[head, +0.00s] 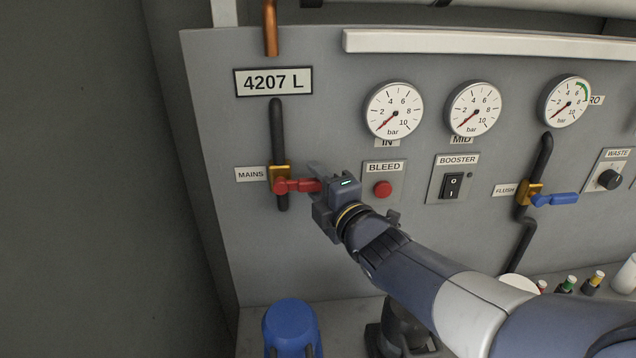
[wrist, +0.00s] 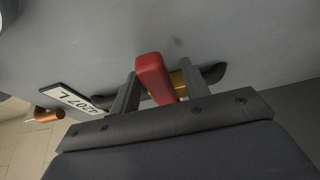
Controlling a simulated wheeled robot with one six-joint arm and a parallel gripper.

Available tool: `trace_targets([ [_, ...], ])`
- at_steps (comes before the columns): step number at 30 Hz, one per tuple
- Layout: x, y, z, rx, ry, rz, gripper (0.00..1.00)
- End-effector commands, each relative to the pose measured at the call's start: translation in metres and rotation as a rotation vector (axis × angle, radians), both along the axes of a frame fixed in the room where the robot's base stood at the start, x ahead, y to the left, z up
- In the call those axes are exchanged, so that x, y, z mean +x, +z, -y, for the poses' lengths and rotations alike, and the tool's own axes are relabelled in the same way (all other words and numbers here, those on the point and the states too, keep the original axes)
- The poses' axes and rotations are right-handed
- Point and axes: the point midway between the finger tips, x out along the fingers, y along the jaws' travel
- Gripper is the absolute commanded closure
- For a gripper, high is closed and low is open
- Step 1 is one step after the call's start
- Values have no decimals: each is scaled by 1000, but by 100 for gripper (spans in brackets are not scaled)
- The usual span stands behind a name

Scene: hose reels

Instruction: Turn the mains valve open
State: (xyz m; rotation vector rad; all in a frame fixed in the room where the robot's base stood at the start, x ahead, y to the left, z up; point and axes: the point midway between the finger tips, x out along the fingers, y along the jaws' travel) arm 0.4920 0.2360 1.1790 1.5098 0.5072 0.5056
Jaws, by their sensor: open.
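The mains valve has a brass body (head: 280,173) on a black vertical pipe, beside the MAINS label (head: 252,174). Its red lever (head: 293,186) points right, roughly level, across the pipe. My gripper (head: 314,184) is at the lever's free end in the head view and hides that end. In the wrist view the red lever (wrist: 153,76) lies between the two open fingers of my gripper (wrist: 160,90), one on each side. The jaws are not closed on it. Part of the brass body (wrist: 179,84) shows behind the lever.
The red BLEED button (head: 382,188) and BOOSTER switch (head: 452,186) are right of my gripper. The IN gauge (head: 394,109) is above. A blue flush lever (head: 555,200) is farther right. A blue stool-like object (head: 290,320) stands below.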

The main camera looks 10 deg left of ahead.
Motion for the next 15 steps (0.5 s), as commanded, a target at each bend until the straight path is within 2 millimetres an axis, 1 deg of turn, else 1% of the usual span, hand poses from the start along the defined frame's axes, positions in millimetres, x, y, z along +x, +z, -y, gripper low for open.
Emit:
trace_targets([
  [4, 0, 0, 0, 0, 0, 0, 56],
  [5, 0, 0, 0, 0, 0, 0, 58],
  [15, 0, 0, 0, 0, 0, 0, 86],
])
